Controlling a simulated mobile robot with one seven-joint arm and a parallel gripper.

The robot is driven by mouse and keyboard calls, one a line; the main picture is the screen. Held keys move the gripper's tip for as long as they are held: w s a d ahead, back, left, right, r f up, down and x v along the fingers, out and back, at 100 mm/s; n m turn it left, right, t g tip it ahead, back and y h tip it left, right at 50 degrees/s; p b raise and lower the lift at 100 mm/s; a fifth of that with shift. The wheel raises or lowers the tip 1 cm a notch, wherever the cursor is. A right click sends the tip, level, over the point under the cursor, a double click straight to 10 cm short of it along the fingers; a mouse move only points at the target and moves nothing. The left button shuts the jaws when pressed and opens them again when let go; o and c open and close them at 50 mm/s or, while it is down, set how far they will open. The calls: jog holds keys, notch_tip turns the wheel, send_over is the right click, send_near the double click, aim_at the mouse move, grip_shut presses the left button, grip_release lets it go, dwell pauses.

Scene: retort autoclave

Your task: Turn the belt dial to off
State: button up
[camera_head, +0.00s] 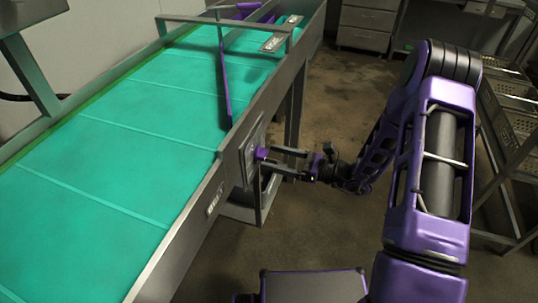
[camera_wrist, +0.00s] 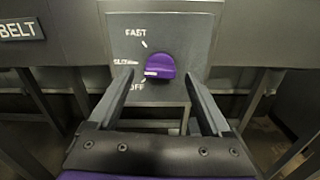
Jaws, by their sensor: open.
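The belt dial is a purple knob on a grey plate (camera_wrist: 180,30) marked FAST, SLOW and OFF. In the head view the dial (camera_head: 261,153) sticks out from the conveyor's side. My gripper (camera_head: 272,158) is open and faces the plate. In the wrist view my gripper's fingers (camera_wrist: 158,84) stand left and right of the dial, with gaps on both sides. I cannot tell how far the tips reach along the knob.
A conveyor with a green belt (camera_head: 110,125) fills the left, with a purple diverter bar (camera_head: 225,80) across it. A BELT label (camera_wrist: 20,29) is left of the dial plate. Racks of trays (camera_head: 515,122) stand at right. The floor between is clear.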

jog(key=shift+x, duration=1.05)
grip_shut()
